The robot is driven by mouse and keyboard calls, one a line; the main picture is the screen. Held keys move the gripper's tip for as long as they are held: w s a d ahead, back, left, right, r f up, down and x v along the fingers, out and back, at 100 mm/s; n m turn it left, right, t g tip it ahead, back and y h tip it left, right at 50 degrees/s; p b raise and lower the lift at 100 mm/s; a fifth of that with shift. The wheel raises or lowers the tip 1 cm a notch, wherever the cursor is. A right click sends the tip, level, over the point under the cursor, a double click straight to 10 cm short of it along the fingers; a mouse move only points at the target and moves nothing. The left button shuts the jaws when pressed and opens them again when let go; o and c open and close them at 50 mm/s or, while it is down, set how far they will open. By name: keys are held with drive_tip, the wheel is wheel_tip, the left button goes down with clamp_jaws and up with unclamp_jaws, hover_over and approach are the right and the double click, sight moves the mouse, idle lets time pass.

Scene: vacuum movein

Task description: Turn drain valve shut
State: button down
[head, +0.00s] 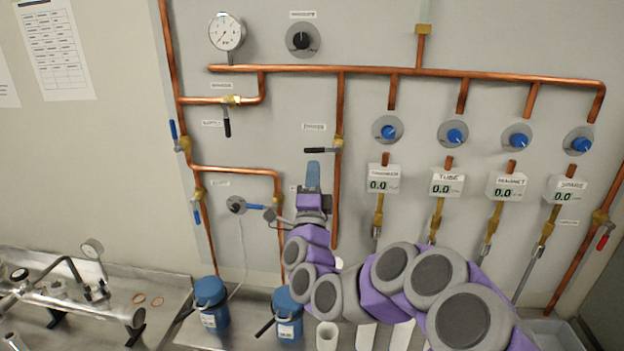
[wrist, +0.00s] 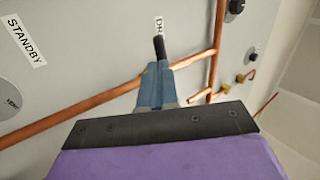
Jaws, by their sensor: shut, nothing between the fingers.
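In the wrist view a label starting with "DR" (wrist: 159,23) is partly covered by a black handle (wrist: 160,46). The handle sits just beyond my gripper's fingertips (wrist: 156,68), and I cannot tell if they touch it. In the head view my gripper (head: 313,166) is close in front of the panel, just below a black lever (head: 320,150). That lever lies level, crosswise to the upright copper pipe, on a brass valve (head: 339,142). The label above it (head: 313,126) is too small to read surely. My fingers are together and hold nothing.
Copper pipes (head: 450,74) cross the panel. Blue knobs (head: 387,132) and digital readouts (head: 384,179) stand to the right. Another lever (head: 227,127) hangs at upper left. Blue canisters (head: 208,303) stand below. A "STANDBY" label (wrist: 23,40) shows in the wrist view.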

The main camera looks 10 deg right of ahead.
sight(323, 149)
drive_tip(key=shift+p+x, duration=0.55)
drive_tip(key=shift+x, duration=0.65)
